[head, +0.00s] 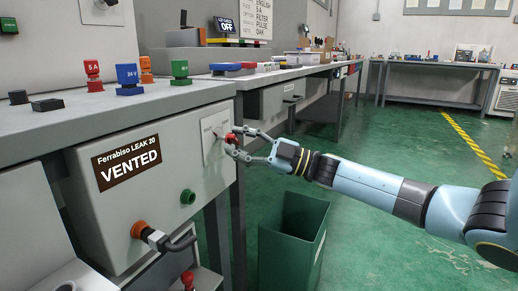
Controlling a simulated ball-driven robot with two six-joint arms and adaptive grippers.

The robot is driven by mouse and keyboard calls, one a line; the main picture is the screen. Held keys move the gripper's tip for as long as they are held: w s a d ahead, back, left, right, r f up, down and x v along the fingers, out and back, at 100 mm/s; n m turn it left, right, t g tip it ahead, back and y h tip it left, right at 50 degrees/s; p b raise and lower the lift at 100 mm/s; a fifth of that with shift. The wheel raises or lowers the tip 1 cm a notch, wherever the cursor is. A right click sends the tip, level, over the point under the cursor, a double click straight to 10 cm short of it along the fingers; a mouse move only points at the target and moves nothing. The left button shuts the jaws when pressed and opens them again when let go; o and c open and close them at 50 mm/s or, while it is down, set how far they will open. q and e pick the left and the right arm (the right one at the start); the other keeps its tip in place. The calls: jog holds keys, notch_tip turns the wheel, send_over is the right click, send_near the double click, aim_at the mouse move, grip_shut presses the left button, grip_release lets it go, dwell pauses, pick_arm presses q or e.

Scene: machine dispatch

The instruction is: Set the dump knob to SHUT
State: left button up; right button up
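The dump knob (231,138) is a small red knob on a white plate (212,134) at the right end of the grey cabinet's front. The plate's lettering is too small to read, and the knob's setting cannot be told. My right gripper (235,141) reaches in from the right with its fingertips at the knob, one above and one below. Whether they press on it cannot be told. A dark sign (127,163) on the cabinet front reads "Ferrabiso LEAK 20 VENTED". My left gripper is not in view.
Red, blue, orange and green fittings (128,80) stand on the cabinet top. An orange-collared connector with a black hose (160,238) and a green port (188,196) are lower on the front. A green bin (288,255) stands below my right arm. Open floor lies to the right.

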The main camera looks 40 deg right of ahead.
jog(key=v, duration=1.1)
jog(key=shift+w, duration=0.1)
